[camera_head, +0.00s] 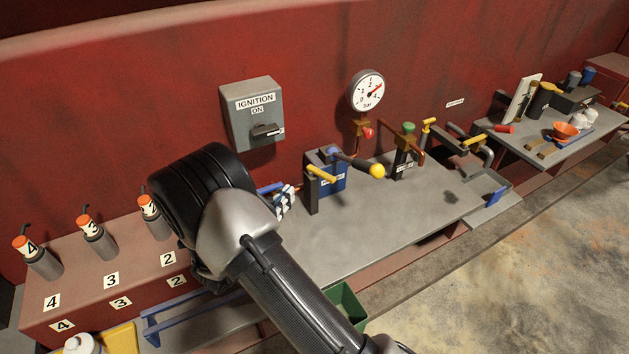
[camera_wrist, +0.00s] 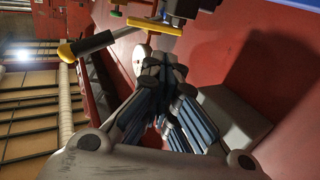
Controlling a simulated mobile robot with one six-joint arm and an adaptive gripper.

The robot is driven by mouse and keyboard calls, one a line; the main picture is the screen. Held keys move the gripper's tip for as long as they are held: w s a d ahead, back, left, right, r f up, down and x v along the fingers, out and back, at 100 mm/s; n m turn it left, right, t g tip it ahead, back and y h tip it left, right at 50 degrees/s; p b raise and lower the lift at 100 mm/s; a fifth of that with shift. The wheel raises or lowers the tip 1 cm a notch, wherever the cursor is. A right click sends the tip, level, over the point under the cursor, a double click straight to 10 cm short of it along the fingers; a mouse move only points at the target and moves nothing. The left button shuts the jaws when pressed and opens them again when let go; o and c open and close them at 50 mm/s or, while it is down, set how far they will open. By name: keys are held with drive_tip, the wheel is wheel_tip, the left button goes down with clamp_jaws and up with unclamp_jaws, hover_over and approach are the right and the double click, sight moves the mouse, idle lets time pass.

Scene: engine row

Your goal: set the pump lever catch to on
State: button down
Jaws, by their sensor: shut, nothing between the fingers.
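The pump (camera_head: 331,180) is a blue box on the grey bench. Its lever (camera_head: 357,162) has a dark grip and a yellow ball end, and slants toward the front right. The catch (camera_head: 321,173) is a yellow bar on a dark post beside the pump. In the wrist view the lever (camera_wrist: 93,43) and yellow catch (camera_wrist: 155,26) lie beyond the fingertips. My gripper (camera_head: 288,195) is just left of the post, partly hidden by my arm. In the wrist view my gripper (camera_wrist: 163,68) is shut and empty, apart from the catch. The catch's marking is too small to read.
The ignition box (camera_head: 252,114), reading ON, is on the red wall behind my gripper. A pressure gauge (camera_head: 367,91) and a green-topped valve (camera_head: 408,130) stand right of the pump. Numbered cylinders (camera_head: 98,240) are at left. The bench front (camera_head: 430,205) is clear.

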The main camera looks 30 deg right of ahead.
sight(321, 173)
drive_tip(key=w+d+m+g+b, duration=0.1)
drive_tip(key=w+d+b, duration=0.1)
drive_tip(key=d, duration=0.9)
drive_tip(key=shift+w+f+g+h+b, duration=0.4)
drive_tip(key=shift+w+f, duration=0.05)
